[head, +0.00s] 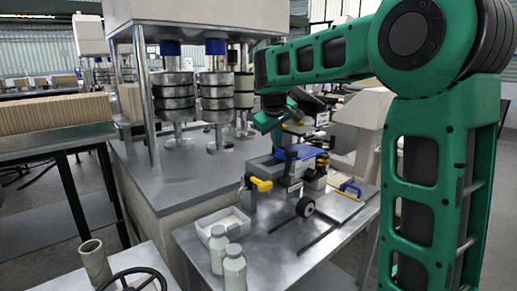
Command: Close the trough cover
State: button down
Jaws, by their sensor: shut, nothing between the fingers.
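A grey and blue unit (268,164) with a yellow handle (262,184) at its front left stands on the metal bench (262,250). It appears to be the trough with its cover, but I cannot make out the cover's edge or how far it stands open. My gripper (283,150) hangs from the green arm just over this unit, near its blue part (303,152). The fingers are small and partly lost against the unit behind them. They are shut with nothing held. I cannot tell whether they touch the unit.
A white tray (207,230) and two pale bottles (234,268) stand at the bench's front left. A machine with stacked metal discs (215,92) stands behind left. My arm hides the right side.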

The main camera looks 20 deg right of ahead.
jog(key=s+a+r, duration=0.5)
jog(key=a+r, duration=0.2)
jog(key=r, duration=0.2)
jog(key=s+d+f+m+g+y, duration=0.1)
jog(key=s+d+f+m, duration=0.15)
jog(key=s+f, duration=0.5)
jog(key=s+d+f+m+g, duration=0.2)
jog(key=s+d+f, duration=0.25)
jog(key=s, duration=0.65)
jog(key=s+d+f+m+g+y, duration=0.1)
jog(key=s+d+f+m, duration=0.15)
jog(key=s+f, duration=0.55)
jog(key=s+a+f+y, duration=0.1)
jog(key=s+f, duration=0.2)
jog(key=s, duration=0.2)
jog(key=s+a+f+m+g+y, duration=0.1)
jog(key=s+f, duration=0.2)
jog(key=s, duration=0.2)
jog(key=shift+s+a+g, duration=0.25)
jog(key=shift+s+g, duration=0.05)
jog(key=shift+s, duration=0.1)
